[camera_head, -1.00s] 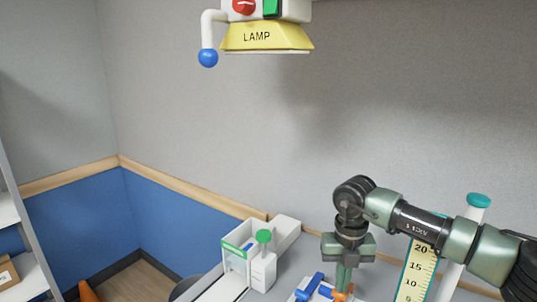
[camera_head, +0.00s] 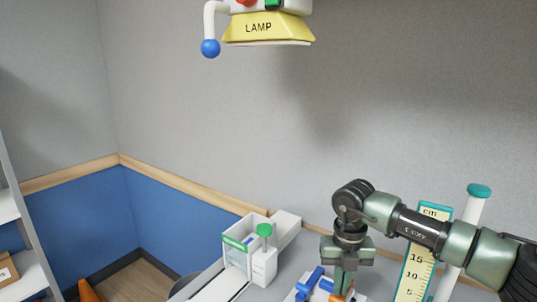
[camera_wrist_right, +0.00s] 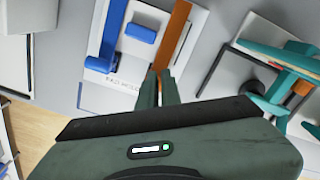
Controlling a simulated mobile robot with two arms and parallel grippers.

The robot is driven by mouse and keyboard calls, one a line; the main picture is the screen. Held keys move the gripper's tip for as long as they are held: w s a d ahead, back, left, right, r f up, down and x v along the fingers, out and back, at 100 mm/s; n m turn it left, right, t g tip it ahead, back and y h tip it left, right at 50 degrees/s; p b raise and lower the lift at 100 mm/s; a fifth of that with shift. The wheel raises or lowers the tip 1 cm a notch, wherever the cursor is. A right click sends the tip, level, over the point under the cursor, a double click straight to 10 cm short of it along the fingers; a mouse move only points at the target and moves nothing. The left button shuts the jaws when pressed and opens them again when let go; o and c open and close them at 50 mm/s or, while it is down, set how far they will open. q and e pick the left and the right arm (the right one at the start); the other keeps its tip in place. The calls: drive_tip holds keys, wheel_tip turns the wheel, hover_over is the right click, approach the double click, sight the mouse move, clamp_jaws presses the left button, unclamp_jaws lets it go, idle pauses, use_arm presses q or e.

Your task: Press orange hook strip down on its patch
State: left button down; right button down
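The orange hook strip (camera_wrist_right: 172,38) runs down to my right gripper's fingertips in the right wrist view. A small part of it (camera_head: 326,284) shows beside the fingers in the head view. My right gripper (camera_wrist_right: 158,78) points down over the white board (camera_wrist_right: 112,88). Its fingers are close together, with a sliver of orange between them, and they appear closed on the strip's near end. Whether the strip lies flat on its patch is hidden by the fingers. A blue strip (camera_wrist_right: 110,35) and a blue block (camera_wrist_right: 140,33) sit left of it. My left gripper is not in view.
A white bin with a green rim (camera_head: 237,241) and a green-knobbed white piece (camera_head: 264,262) stand left of the board. A yellow ruler (camera_head: 416,270) and a teal-capped post (camera_head: 478,192) stand at right. A yellow lamp (camera_head: 265,30) hangs above.

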drive_tip(key=shift+w+d+f, duration=0.3)
drive_tip(key=shift+w+f, duration=0.2)
drive_tip(key=shift+f, duration=0.2)
drive_tip(key=shift+w+f+b, duration=0.15)
drive_tip(key=shift+f+b, duration=0.15)
drive_tip(key=shift+b, duration=0.05)
drive_tip(key=shift+a+f, duration=0.1)
drive_tip(key=shift+f, duration=0.05)
drive_tip(key=shift+s+f+b, duration=0.2)
drive_tip(key=shift+b, duration=0.1)
drive_tip(key=shift+f, duration=0.25)
drive_tip(key=shift+f+b, duration=0.5)
drive_tip(key=shift+b, duration=0.05)
drive_tip(key=shift+r, duration=0.2)
